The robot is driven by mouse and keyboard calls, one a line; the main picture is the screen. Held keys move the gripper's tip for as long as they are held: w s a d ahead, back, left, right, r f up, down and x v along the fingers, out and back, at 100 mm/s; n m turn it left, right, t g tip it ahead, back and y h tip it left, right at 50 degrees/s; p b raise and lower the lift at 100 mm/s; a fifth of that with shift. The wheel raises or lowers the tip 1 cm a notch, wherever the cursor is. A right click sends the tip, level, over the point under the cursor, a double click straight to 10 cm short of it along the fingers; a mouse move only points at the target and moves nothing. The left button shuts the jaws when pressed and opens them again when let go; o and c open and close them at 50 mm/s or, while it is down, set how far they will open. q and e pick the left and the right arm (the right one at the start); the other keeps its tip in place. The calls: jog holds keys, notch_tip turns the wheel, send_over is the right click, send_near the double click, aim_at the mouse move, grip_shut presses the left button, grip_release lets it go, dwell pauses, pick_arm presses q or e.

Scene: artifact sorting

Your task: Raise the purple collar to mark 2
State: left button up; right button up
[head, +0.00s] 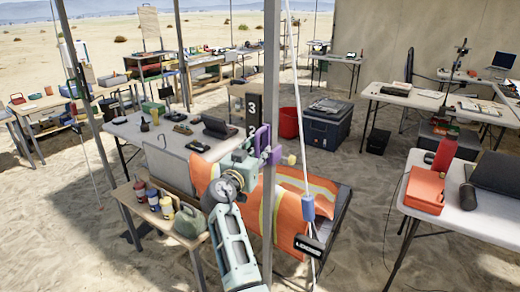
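The purple collar (263,139) sits around a grey upright pole (270,80) in the middle of the head view, with a pale yellow knob (291,159) on its right side. A black board (251,108) with white numbers shows just left of the pole; a 3 is clear and a 2 below it is partly covered. The collar appears at about the height of the 2 or slightly below. My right gripper (248,158) is at the collar's left side, very close or touching; its fingers are partly hidden and their grip cannot be told. My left gripper is not in view.
An orange vest (320,188) hangs over a chair behind the pole. A thin white pole with a blue grip (308,207) stands right of it. A small table (150,222) with bottles is at the left. A table (468,225) with a red case (425,190) is at the right.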

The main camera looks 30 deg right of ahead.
jog(key=shift+a, duration=0.15)
jog(key=shift+c, duration=0.4)
jog(key=c, duration=0.4)
grip_shut()
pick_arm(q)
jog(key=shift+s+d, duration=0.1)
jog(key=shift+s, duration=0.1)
